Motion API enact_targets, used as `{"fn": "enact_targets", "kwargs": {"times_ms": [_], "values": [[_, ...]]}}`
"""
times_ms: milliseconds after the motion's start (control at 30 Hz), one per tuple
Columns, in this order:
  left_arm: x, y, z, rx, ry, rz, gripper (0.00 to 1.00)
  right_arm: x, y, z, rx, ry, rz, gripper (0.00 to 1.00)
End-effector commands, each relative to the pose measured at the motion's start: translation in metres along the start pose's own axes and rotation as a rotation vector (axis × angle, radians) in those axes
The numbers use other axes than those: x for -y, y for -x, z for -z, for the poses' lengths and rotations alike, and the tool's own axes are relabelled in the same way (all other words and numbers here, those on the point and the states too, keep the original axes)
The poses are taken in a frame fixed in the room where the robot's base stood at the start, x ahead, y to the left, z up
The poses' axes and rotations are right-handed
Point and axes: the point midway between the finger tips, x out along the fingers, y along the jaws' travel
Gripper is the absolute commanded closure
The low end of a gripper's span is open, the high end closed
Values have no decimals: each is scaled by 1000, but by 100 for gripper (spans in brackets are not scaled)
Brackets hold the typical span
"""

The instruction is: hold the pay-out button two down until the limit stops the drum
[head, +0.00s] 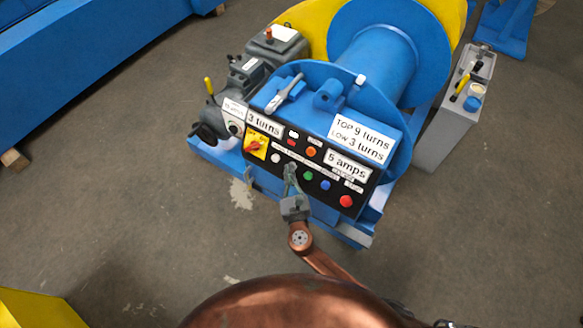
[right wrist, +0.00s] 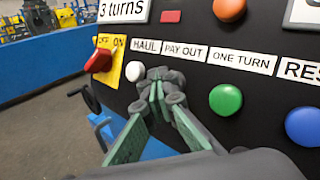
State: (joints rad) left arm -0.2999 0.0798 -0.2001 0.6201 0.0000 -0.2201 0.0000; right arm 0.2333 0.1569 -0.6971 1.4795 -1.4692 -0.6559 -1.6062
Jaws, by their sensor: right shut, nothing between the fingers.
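The drum (head: 375,70) is blue and lies behind the black control panel (head: 264,160). My right gripper (head: 289,166) is at the panel's button row, and its fingers are shut with nothing between them. In the right wrist view the fingertips (right wrist: 158,80) are just below the "PAY OUT" label (right wrist: 184,52), between a white button (right wrist: 303,127) and a green button (right wrist: 226,100). The fingertips cover the spot under that label, so the pay-out button is hidden. Contact or pressing cannot be told. My left gripper is not in view.
A red rotary switch on a yellow plate (head: 254,147) sits left of the row. Blue (head: 325,185) and red (head: 346,201) buttons are to the right. Plates read "3 turns", "5 amps" and "TOP 9 turns, LOW 3 turns" (head: 360,139). A grey box (head: 455,115) stands right.

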Motion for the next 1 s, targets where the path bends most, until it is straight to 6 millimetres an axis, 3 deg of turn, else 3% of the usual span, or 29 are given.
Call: {"fn": "enact_targets", "kwargs": {"times_ms": [1000], "values": [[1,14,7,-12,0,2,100,-11,16,-12,0,0,0,100]]}}
